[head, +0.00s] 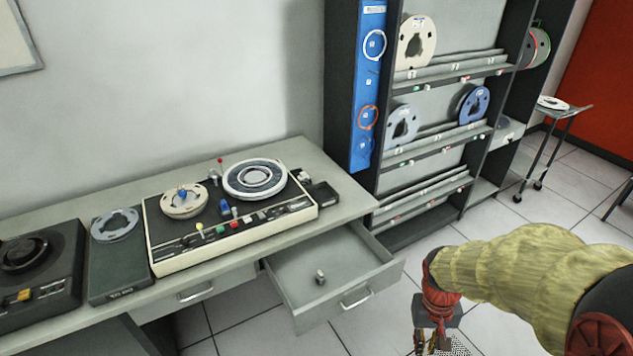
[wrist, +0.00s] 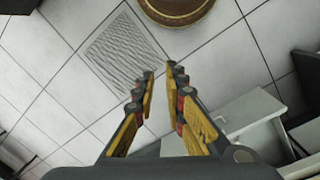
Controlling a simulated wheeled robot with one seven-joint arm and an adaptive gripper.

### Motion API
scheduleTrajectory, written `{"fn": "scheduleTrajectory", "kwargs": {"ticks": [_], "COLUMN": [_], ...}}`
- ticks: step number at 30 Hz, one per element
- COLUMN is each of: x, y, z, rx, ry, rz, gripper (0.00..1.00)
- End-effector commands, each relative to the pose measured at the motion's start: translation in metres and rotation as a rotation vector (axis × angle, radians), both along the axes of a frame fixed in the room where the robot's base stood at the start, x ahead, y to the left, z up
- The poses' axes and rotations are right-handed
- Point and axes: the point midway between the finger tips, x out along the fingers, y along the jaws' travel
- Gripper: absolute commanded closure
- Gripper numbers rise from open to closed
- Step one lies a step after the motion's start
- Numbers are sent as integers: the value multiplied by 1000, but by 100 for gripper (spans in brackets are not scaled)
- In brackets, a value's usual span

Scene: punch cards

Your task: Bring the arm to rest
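My arm reaches in from the right edge of the head view, with a yellow-green padded sleeve and red joints. My gripper (head: 433,345) hangs at its end, low in the picture, partly cut off by the bottom edge. It is to the right of the open drawer (head: 290,298) and apart from it. In the wrist view my gripper (wrist: 160,72) points down over the tiled floor. Its two yellow and dark fingers stand apart with a narrow gap at the tips. Nothing is between them.
The desk (head: 345,197) carries a tape machine (head: 240,228). The drawer, pulled out below, holds a small knob-like object (head: 320,277). A dark shelf rack (head: 437,154) with reels stands behind. A wheeled stand (head: 553,117) is at far right. Floor below my gripper has a grille (wrist: 125,50).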

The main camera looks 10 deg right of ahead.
Motion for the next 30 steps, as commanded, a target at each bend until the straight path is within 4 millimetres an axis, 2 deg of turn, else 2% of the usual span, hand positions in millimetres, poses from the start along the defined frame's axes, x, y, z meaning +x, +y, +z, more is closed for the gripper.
{"fn": "scheduleTrajectory", "kwargs": {"ticks": [1, 3, 9, 15, 18, 23, 30], "x": [0, -2, -5, -3, -4, -6, -5], "y": [13, 31, 78, 111, 122, 134, 135], "z": [22, 49, 119, 183, 205, 213, 213], "rx": [0, 8, 17, -2, -6, 0, 2], "ry": [-30, -67, -238, -458, -531, -563, -561], "rz": [23, 47, 123, 228, 273, 316, 319], "gripper": [88, 88, 88, 88, 88, 88, 88]}}
